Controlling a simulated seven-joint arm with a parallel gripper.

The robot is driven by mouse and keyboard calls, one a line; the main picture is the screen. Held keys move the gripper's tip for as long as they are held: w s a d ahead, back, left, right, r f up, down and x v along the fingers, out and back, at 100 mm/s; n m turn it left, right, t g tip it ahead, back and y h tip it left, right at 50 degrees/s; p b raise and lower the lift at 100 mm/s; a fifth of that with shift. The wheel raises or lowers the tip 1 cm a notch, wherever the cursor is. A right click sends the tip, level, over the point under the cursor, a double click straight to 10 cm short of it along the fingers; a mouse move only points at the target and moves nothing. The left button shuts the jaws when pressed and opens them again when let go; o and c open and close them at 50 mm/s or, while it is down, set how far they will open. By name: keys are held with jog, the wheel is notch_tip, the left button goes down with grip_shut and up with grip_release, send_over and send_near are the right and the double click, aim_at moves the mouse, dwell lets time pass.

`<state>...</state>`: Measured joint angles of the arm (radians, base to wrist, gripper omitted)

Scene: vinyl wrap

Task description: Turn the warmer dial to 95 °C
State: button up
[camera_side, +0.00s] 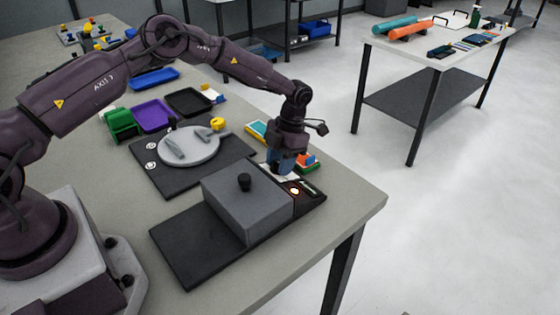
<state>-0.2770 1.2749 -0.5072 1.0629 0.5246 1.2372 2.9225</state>
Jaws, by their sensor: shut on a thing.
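The warmer (240,208) is a grey box with a black knob on its lid, set on a dark base plate. Its black control panel (313,195) runs along its right side, with a lit orange-white light and small pale lettering. My gripper (281,172) points down at the far end of this panel, just behind the box's far right corner. It is shut, with bluish parts at its lower end. The warmer dial appears to be between its jaws, but gripper and box hide it, so its setting cannot be read.
A round grey plate (188,147) with grey pieces and a yellow item sits on a dark base left of my gripper. Purple, black and blue trays stand farther back. The table's right edge is near.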

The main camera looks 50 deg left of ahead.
jog(key=o, duration=0.9)
jog(key=v, duration=1.3)
